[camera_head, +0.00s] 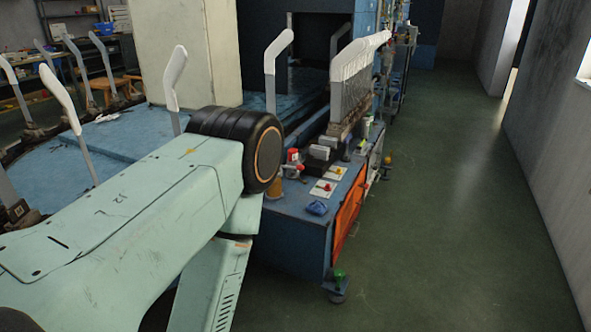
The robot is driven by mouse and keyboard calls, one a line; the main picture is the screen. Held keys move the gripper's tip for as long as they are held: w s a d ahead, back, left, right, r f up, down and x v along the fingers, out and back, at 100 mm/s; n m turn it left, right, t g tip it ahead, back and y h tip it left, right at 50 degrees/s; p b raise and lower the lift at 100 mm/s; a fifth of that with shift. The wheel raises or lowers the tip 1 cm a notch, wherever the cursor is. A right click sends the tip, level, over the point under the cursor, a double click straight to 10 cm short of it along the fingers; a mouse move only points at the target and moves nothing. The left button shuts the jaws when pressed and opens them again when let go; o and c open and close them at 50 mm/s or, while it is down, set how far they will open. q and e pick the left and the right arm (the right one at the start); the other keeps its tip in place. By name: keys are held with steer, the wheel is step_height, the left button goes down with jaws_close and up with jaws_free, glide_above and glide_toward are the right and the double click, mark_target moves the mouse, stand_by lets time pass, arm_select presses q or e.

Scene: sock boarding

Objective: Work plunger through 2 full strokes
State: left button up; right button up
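I cannot make out a plunger for certain. A small item with a red top (293,156) stands on the blue machine's front deck, close to an amber cup-like piece (291,171); it is too small to tell whether it has a plunger. A large pale green arm link of mine with a black ribbed joint fills the lower left and hides part of the deck. Neither of my grippers shows in this view.
The blue machine deck (290,205) carries small panels with red buttons (335,172) and a blue crumpled cloth-like item (317,208). White sock-shaped boards (278,50) stand upright around the machine. An orange panel (349,211) faces the clear green floor (450,200) at right.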

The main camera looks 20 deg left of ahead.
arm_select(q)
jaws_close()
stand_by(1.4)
